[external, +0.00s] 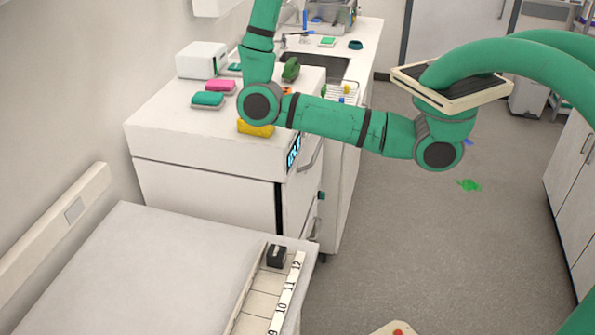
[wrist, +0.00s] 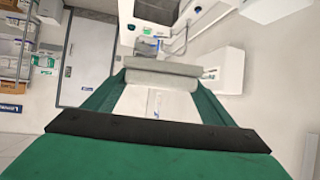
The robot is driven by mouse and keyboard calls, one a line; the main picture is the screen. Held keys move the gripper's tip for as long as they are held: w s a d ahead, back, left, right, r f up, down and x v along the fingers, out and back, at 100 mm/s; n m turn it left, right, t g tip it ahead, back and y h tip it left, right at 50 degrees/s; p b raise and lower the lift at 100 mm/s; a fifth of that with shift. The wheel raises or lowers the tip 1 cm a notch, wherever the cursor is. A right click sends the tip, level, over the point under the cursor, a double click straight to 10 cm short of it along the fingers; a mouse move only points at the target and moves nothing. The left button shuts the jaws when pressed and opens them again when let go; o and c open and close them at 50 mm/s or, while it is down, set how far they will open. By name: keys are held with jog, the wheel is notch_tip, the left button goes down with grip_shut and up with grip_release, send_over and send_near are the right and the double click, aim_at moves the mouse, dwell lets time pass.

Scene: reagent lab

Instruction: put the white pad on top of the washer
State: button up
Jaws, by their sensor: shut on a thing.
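In the wrist view my gripper (wrist: 162,72) has its two green fingers closed on a pale grey-white pad (wrist: 160,84), which spans the gap between them. In the external view my gripper and the pad are out of frame, as my forearm runs up past the top edge. The washer (external: 205,168) is the white cabinet at centre left, with a lit display on its front. My elbow is in front of its top in the picture. A teal pad (external: 207,100), a pink pad (external: 220,86) and a yellow pad (external: 256,129) lie on its top.
A white box (external: 201,60) stands at the back of the washer top, with a dark green object (external: 290,69) nearby. The top's front-left part is bare. A sink counter (external: 366,35) adjoins behind. A pale table (external: 110,270) with a numbered rack (external: 290,285) is in front.

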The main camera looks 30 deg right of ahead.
jog(key=w+a+f+n+y, duration=0.1)
jog(key=a+f, duration=0.5)
jog(key=a, duration=0.3)
jog(key=w+a+f, duration=0.2)
jog(key=a+f, duration=0.4)
jog(key=a, duration=0.3)
jog(key=n+t+y, duration=0.1)
send_over(195, 120)
notch_tip(195, 120, down, 16)
jog(key=f, duration=0.1)
jog(key=shift+a+f, duration=0.1)
jog(key=shift+f, duration=2.7)
jog(key=shift+f, duration=0.5)
jog(key=o, duration=1.2)
jog(key=v, duration=1)
jog(key=shift+s, duration=0.4)
jog(key=shift+a+r, duration=0.1)
jog(key=shift+r, duration=0.05)
